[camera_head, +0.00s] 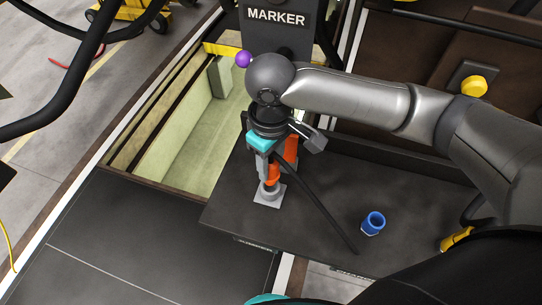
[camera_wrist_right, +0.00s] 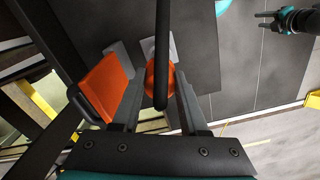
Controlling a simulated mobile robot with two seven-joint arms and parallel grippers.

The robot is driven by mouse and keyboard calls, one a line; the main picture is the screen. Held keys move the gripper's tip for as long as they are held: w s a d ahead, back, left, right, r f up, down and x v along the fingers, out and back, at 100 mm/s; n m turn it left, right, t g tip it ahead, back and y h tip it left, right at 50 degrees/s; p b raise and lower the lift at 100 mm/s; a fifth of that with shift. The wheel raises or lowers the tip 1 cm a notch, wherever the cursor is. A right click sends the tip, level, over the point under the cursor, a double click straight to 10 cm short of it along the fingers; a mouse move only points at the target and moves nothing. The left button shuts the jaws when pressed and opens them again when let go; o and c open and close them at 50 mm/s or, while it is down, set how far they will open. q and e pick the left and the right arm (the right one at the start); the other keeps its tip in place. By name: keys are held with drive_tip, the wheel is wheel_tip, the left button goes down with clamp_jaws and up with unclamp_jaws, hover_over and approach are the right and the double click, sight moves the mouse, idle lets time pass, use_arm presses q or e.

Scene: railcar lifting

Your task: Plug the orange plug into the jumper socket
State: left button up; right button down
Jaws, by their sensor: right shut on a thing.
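My right gripper (camera_head: 266,172) points down over the dark bench and is shut on the orange plug (camera_head: 268,188). In the right wrist view the plug (camera_wrist_right: 158,84) shows as a rounded orange body between the fingers (camera_wrist_right: 160,112), with a black cable crossing in front. The plug's lower end is at a light grey square base (camera_head: 268,199); I cannot tell whether it is seated there. An orange block (camera_wrist_right: 108,85) with black trim stands beside it. I cannot tell which part is the jumper socket. My left gripper (camera_wrist_right: 264,20) is at the top right of the wrist view, fingers apart and empty.
A blue ring-shaped fitting (camera_head: 373,222) stands on the dark bench (camera_head: 320,240), right of the plug. The black cable (camera_head: 325,215) slants across the bench. A "MARKER" panel (camera_head: 277,25) stands behind my arm. An open pale green recess (camera_head: 190,135) lies left.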

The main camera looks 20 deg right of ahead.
sight(271, 176)
drive_tip(key=shift+f, duration=0.6)
drive_tip(key=shift+r, duration=0.1)
drive_tip(key=shift+p, duration=0.6)
idle(0.6)
drive_tip(key=shift+p, duration=0.4)
drive_tip(key=shift+f+b, duration=0.5)
drive_tip(key=shift+f, duration=1.6)
drive_tip(key=shift+c, duration=1.8)
unclamp_jaws()
